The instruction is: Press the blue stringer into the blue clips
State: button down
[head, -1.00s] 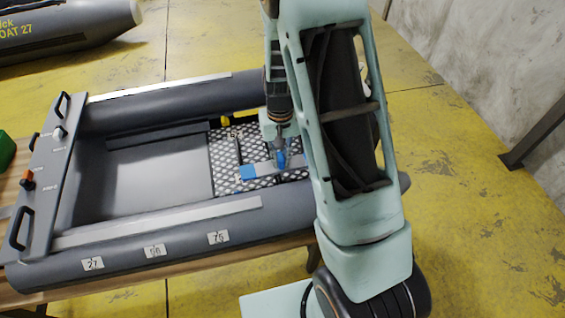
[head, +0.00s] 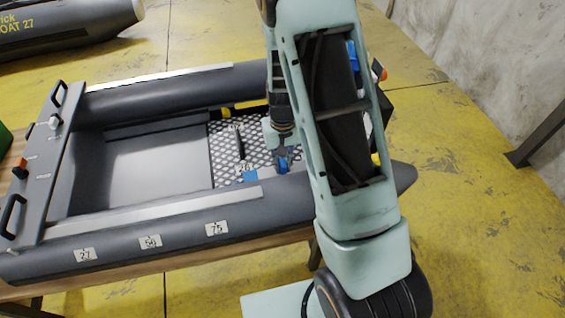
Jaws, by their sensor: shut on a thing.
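My gripper (head: 283,158) points down inside the dark grey boat (head: 150,236), over the chequered floor plate (head: 225,152) near the inner side of the near tube. It is shut on a small blue piece (head: 284,166), which I take to be part of the blue stringer. Another blue piece (head: 250,176) shows left of the gripper, low against the near tube. I cannot tell whether it is the stringer's end or a clip. The stringer's right part is hidden behind my arm, and the blue clips cannot be made out clearly.
A white tag marked 26 (head: 245,167) lies beside the left blue piece. A dark handle (head: 240,142) stands on the floor plate, and a yellow piece (head: 226,112) is at the far tube. A transom with black handles (head: 14,222) closes the left end. Another boat (head: 70,28) lies at upper left.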

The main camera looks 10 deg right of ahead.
aim_at(282, 170)
jog(key=shift+f+b, duration=1.15)
jog(key=shift+f, duration=0.5)
dwell(0.7)
jog(key=c, duration=1.8)
grip_release()
jog(key=shift+c, duration=0.2)
jog(key=shift+r, duration=0.1)
notch_tip(282, 170, up, 12)
jog(key=shift+f, duration=0.1)
